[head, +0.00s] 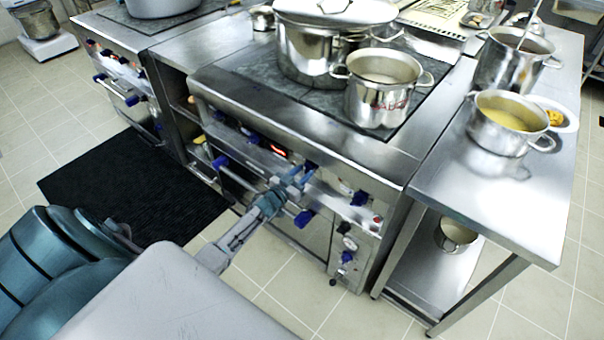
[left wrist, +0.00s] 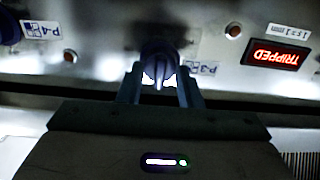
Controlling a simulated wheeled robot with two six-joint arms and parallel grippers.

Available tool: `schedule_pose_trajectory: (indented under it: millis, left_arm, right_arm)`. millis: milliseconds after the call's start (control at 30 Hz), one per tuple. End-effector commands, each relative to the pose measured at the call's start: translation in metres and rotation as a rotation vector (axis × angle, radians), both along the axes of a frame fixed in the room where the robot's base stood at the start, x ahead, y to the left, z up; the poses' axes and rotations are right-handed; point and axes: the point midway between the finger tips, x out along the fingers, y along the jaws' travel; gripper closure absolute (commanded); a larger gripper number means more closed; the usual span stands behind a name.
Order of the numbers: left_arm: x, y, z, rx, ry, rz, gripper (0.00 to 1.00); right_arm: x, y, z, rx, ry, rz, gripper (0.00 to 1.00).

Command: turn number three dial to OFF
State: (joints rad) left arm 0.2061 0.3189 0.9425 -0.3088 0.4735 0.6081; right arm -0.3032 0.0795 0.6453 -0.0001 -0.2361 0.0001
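The number three dial (left wrist: 158,66) is a dark blue knob on the stove's steel front panel, beside an upside-down P-3 label (left wrist: 205,68) in the left wrist view. My left gripper (left wrist: 160,88) has one finger on each side of the dial, apart, with light showing between finger and knob. Its narrow grip ridge points roughly up and down in that view. In the head view my left gripper (head: 298,180) is at the panel and partly covers the dial. I cannot read the dial's marks. My right gripper is not in view.
A red display (left wrist: 275,57) reads TRIPPED. The P-4 dial (left wrist: 9,28) is to the left in the wrist view. A handrail with blue brackets (head: 303,218) runs along the stove front. Pots (head: 383,90) stand on top. A black mat (head: 135,190) lies on the floor.

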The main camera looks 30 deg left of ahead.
Motion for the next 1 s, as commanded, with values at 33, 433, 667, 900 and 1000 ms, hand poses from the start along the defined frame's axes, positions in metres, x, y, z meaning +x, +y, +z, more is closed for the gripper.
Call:
schedule_pose_trajectory:
  millis: [33,433,667,900,1000]
  left_arm:
    - [0.000,0.000,0.000,0.001,-0.001,0.000,0.68]
    - [-0.030,0.002,0.000,0.003,-0.001,-0.002,0.68]
    - [-0.073,0.006,-0.002,0.003,0.001,-0.001,0.68]
    - [-0.102,0.008,-0.001,0.000,0.001,0.000,0.68]
    - [-0.106,0.008,0.000,0.001,0.000,-0.001,0.68]
  right_arm:
    - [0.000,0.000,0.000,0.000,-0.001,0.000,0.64]
    - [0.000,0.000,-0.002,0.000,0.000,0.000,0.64]
    - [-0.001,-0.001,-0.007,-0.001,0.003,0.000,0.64]
    - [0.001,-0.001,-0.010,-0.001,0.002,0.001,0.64]
    - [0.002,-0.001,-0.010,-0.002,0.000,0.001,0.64]
